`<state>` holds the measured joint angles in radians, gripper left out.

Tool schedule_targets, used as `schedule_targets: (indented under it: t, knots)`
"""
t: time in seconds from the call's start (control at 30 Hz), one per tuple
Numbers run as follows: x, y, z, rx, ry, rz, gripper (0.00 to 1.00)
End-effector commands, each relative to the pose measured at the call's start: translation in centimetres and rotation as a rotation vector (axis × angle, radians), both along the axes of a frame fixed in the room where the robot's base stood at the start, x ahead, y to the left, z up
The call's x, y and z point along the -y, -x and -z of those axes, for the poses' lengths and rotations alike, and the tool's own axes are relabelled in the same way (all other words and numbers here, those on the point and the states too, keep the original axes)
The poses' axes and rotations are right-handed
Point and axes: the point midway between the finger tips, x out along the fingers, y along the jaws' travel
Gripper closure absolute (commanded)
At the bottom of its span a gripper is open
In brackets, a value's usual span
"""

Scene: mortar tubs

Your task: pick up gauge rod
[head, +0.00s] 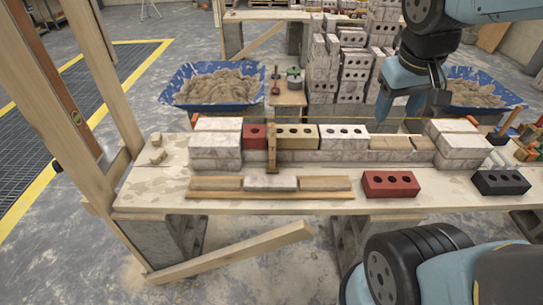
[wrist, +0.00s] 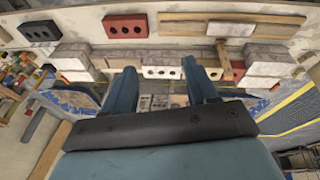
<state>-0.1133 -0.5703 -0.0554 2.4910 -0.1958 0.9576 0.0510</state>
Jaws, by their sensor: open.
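The gauge rod (head: 271,150) looks like a short, narrow wooden stick standing upright against the front of the brick course on the bench, in front of the joint between a red and a cream brick. In the wrist view the rod (wrist: 224,60) shows right of the fingers. My gripper (head: 409,116) is above the right part of the course, well to the right of the rod in the head view. Its fingers (wrist: 159,68) are spread with nothing between them. The rod is apart from the gripper.
A loose red brick (head: 390,184) and a black brick (head: 499,182) lie at the bench front. A wooden tray (head: 270,194) lies below the rod. Pale block stacks (head: 215,150) end the course. A timber post (head: 95,60) stands left. Blue mortar tubs (head: 212,106) are behind.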

Motion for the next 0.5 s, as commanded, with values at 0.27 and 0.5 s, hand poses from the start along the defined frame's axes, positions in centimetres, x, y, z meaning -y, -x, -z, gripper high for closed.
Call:
schedule_targets:
  t: [0.27, 0.5]
  knots:
    - [1.4, -2.7, 4.7, -0.237, 0.226, -0.111, 0.43]
    - [2.3, -5.1, 8.0, -0.397, 0.454, -0.217, 0.43]
